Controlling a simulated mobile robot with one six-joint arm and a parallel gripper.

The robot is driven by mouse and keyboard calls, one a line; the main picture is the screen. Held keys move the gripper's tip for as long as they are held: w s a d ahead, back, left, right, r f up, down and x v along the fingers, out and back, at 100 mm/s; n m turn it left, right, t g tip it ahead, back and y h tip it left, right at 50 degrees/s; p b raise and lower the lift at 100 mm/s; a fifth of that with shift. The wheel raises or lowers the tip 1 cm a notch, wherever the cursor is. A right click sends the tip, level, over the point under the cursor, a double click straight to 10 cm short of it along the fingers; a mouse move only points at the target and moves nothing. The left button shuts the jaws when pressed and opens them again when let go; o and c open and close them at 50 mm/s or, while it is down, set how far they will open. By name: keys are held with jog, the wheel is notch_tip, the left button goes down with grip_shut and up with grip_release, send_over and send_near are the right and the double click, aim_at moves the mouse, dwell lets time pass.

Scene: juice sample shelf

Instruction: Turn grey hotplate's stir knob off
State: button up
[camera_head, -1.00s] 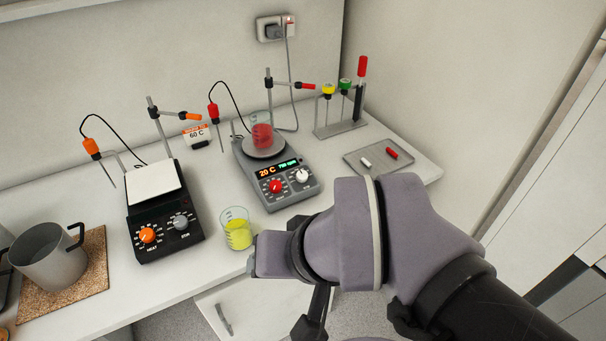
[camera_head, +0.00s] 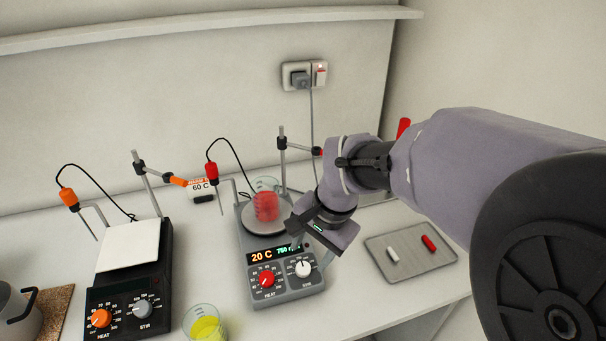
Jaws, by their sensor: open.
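The grey hotplate (camera_head: 282,287) stands on the bench with a lit display reading 20 C in orange and a green figure starting 750, its end hidden by my gripper. Its white stir knob (camera_head: 303,268) is at the right of the front panel, beside the red heat knob (camera_head: 266,279). A beaker of red liquid (camera_head: 265,203) sits on its plate. My gripper (camera_head: 313,254) is open and points down just above and behind the stir knob. I cannot tell whether a finger touches the knob.
A black hotplate (camera_head: 128,290) with orange and grey knobs stands left. A beaker of yellow liquid (camera_head: 205,324) is at the front. A tray (camera_head: 409,265) with white and red stir bars lies right. A probe (camera_head: 212,170) and stand rods rise behind.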

aim_at(303, 268)
jog(key=b+x, duration=0.2)
jog(key=x, duration=0.4)
jog(key=shift+f, duration=0.3)
jog(key=shift+a, duration=0.1)
grip_shut()
